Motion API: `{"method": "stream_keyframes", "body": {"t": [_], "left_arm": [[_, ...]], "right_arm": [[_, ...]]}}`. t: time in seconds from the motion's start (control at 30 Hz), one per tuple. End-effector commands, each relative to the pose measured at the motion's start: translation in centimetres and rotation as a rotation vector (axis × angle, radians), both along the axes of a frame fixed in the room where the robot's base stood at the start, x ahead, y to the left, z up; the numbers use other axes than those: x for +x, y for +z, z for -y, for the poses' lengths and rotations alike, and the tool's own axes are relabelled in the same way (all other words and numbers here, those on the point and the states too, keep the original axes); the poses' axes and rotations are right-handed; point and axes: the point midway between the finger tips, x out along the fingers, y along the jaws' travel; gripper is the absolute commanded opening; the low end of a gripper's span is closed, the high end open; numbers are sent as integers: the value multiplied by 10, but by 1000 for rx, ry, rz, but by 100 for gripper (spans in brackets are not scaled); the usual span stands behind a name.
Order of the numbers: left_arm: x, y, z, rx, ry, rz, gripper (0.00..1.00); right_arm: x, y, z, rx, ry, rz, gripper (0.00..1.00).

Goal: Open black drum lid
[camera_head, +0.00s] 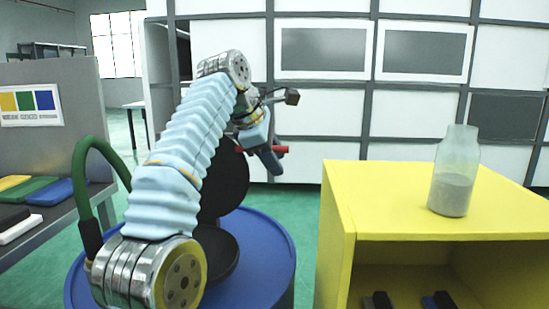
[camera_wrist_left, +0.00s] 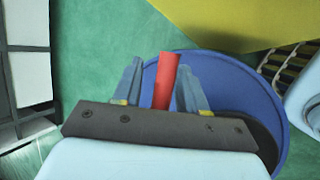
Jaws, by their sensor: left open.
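The black drum lid (camera_head: 232,180) stands raised, nearly upright, over the blue drum (camera_head: 275,255); my left arm hides part of it. Below it a black round area (camera_head: 223,258) shows on the drum top. A red bar (camera_head: 282,149) sticks out beside my left gripper (camera_head: 270,160), beyond the lid. In the left wrist view the red bar (camera_wrist_left: 165,82) stands between the two fingers of the open gripper (camera_wrist_left: 160,68). Whether the fingers touch it, and how it joins the lid, I cannot tell. The blue drum top (camera_wrist_left: 235,85) lies beyond the fingers. My right gripper is not in view.
A yellow cabinet (camera_head: 338,220) stands right of the drum, with a glass jar of grey powder (camera_head: 452,175) on top. A grey bench (camera_head: 50,225) with coloured slabs is at left. White wall cabinets (camera_head: 320,110) stand behind. Green floor is open between them.

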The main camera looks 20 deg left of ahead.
Motion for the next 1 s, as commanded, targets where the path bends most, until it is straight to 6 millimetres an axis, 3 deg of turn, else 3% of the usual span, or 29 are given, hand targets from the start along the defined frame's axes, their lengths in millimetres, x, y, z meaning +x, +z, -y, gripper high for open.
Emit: {"method": "stream_keyframes", "body": {"t": [0.17, 0.3, 0.6, 0.8, 1.0], "left_arm": [[-5, 8, -3, 0, 2, 0, 42], [-36, 4, -18, -3, -1, 2, 42], [-96, 6, -48, -1, 0, -1, 42], [-112, 7, -57, 1, 2, -3, 42], [-113, 8, -57, 1, 2, -3, 42]], "right_arm": [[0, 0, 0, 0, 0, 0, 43], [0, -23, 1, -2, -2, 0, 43], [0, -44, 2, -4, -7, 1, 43], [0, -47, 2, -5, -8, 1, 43], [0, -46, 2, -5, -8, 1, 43]]}}
